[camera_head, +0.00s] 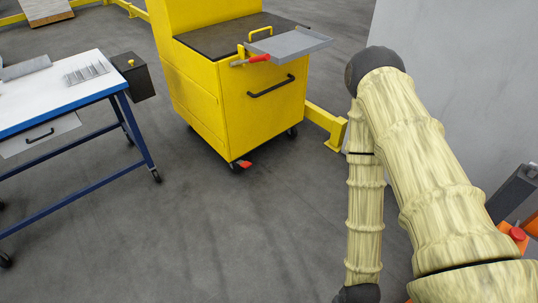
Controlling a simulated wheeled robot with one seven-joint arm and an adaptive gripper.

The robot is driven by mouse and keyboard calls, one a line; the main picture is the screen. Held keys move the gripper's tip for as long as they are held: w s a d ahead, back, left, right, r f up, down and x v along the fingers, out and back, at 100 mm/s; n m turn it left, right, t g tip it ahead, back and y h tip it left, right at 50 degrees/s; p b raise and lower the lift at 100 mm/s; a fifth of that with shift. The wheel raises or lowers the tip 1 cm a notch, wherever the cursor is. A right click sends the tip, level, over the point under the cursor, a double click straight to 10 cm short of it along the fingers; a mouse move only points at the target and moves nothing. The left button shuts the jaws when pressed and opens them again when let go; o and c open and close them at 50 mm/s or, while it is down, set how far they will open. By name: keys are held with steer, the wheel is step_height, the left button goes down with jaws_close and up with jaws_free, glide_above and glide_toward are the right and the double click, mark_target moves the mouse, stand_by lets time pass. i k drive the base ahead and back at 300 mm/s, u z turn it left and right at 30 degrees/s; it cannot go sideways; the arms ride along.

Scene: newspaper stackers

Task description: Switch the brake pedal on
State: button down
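The brake pedal (244,164) is a small red piece low at the front bottom edge of the yellow cart (263,105), beside a dark caster wheel. It is too small to tell whether it is pressed or raised. My arm, in a pale sleeve, folds at the right side of the view. Its lower link runs down to a dark joint at the bottom edge. My gripper is out of view, so its state and what it holds are hidden.
The cart has a grey side tray (290,45) and a red-handled lever (250,60). A blue-framed table (60,108) stands left, with a black box (133,76) on its side. A yellow floor rail (326,124) lies right of the cart. The grey floor in front is clear.

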mark_target(244, 164)
steer(key=i, duration=0.65)
steer(key=u, duration=0.65)
steer(key=i, duration=0.45)
steer(key=u, duration=0.45)
